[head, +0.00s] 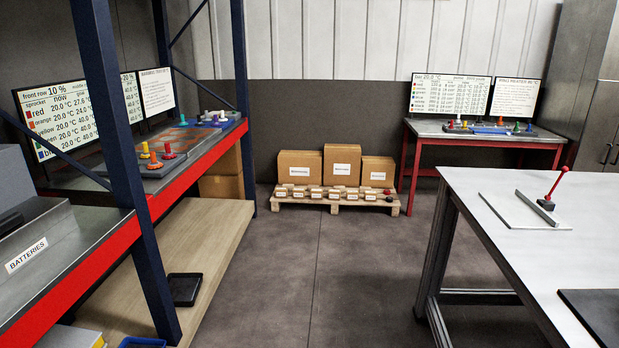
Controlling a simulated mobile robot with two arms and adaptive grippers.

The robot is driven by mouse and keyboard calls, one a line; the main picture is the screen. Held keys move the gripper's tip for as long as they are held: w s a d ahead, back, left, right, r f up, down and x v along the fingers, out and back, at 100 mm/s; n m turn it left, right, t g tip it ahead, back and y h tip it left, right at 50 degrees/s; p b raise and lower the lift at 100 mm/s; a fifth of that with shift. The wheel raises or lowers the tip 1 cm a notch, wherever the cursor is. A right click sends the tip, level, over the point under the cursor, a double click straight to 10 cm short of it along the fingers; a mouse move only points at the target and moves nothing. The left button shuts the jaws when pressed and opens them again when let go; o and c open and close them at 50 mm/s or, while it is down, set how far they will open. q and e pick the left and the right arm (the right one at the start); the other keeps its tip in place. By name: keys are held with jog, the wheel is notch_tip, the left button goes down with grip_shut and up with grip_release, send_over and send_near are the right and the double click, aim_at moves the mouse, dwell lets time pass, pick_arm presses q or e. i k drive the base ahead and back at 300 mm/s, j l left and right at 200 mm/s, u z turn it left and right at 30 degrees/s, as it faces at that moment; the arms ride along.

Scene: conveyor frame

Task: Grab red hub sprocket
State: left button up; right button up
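I cannot make out a sprocket for certain. Two small red knobbed pieces (167,151) stand on a dark base on the left shelf, with an orange piece (154,162) and a yellow piece (144,150) beside them. A small dark red item (387,193) is at the right end of the pallet, too small to identify. The left screen (68,112) lists sprocket colours, red among them, with temperatures. Neither of my grippers is in view.
A red-edged shelf (178,168) with blue posts runs along the left. A low pallet (330,200) with cartons stands at the back. A red-legged table (482,133) is at back right. A white-topped table (560,235) with a red-handled lever fills the right. The middle floor is clear.

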aim_at(168, 155)
jog(key=i+u, duration=0.1)
jog(key=i, duration=0.7)
jog(key=i+l, duration=0.1)
jog(key=i, duration=0.75)
jog(key=i+j+u, duration=0.1)
jog(key=i+u, duration=0.2)
jog(key=i, duration=0.3)
jog(key=i+u, duration=0.3)
jog(key=i, duration=0.35)
jog(key=i+l+u, duration=0.3)
jog(key=i, duration=0.3)
